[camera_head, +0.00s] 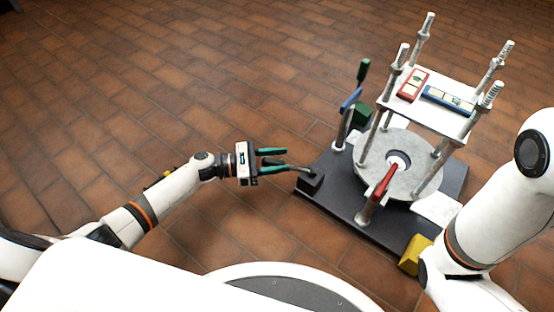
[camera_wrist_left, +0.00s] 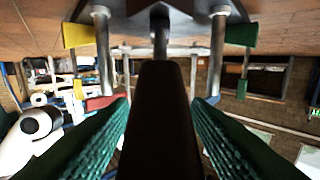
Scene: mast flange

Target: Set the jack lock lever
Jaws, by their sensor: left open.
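A lever on a black block (camera_head: 311,181) stands at the left front corner of the dark base. Its grey rod (camera_head: 298,168) points left toward my left gripper (camera_head: 272,160). In the left wrist view, the grey rod (camera_wrist_left: 160,40) leads to a dark handle (camera_wrist_left: 160,115) that lies between the two green fingers. The left gripper is open, and I cannot tell whether the fingers touch the handle. I cannot tell whether this is the jack lock lever. My right gripper is out of view.
The dark base (camera_head: 345,208) carries a grey round flange (camera_head: 408,152), a plate on several posts, a red bar (camera_head: 384,181), a blue bar (camera_head: 351,99) and a green-handled lever (camera_head: 363,72). A yellow block (camera_head: 414,255) sits at the front. Brick floor (camera_head: 150,100) at left is clear.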

